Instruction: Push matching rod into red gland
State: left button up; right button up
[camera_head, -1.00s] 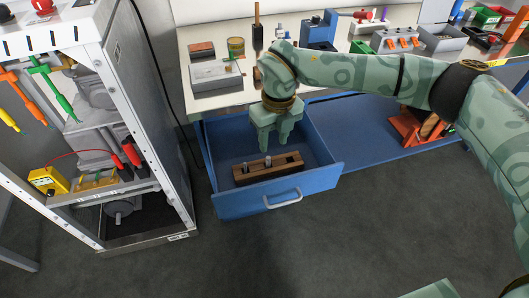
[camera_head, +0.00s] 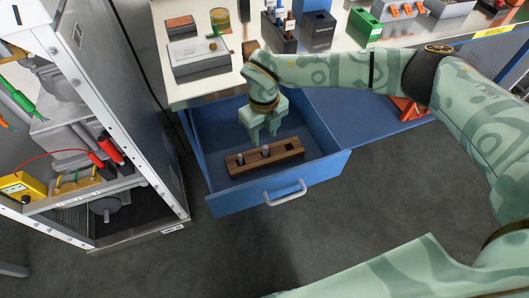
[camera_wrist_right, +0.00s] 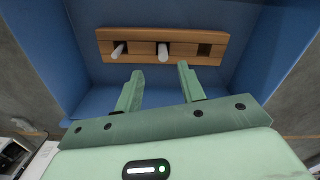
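A wooden block (camera_head: 283,153) lies in the open blue drawer. Two pale grey rods (camera_head: 239,158) (camera_head: 266,152) stand in its left and middle holes. The right wrist view shows the block (camera_wrist_right: 182,35), its left rod (camera_wrist_right: 118,50), its middle rod (camera_wrist_right: 163,51) and an empty square hole at the right. My right gripper (camera_head: 263,140) is open and empty, pointing down over the drawer behind the block; its spread fingers (camera_wrist_right: 160,68) are apart from both rods. Red connectors (camera_head: 108,150) show on the left cabinet; I cannot tell if one is the red gland. My left gripper is out of view.
The blue drawer (camera_head: 232,206) stands pulled out, its walls around my right gripper. The metal cabinet (camera_head: 125,85) is left of it, with a yellow box (camera_head: 20,188) on its shelf. A worktop with a grey box (camera_head: 200,65) is behind. The grey floor in front is clear.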

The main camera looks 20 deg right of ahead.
aim_at(266, 146)
jog(key=f, duration=0.1)
jog(key=f+b, duration=0.1)
jog(key=f, duration=0.1)
jog(key=f+b, duration=0.1)
jog(key=f, duration=0.1)
jog(key=shift+w+d+f, duration=0.15)
jog(key=shift+d+f, duration=0.1)
jog(key=shift+r, duration=0.15)
jog(key=shift+c, duration=0.6)
grip_shut()
jog(key=shift+r, duration=0.1)
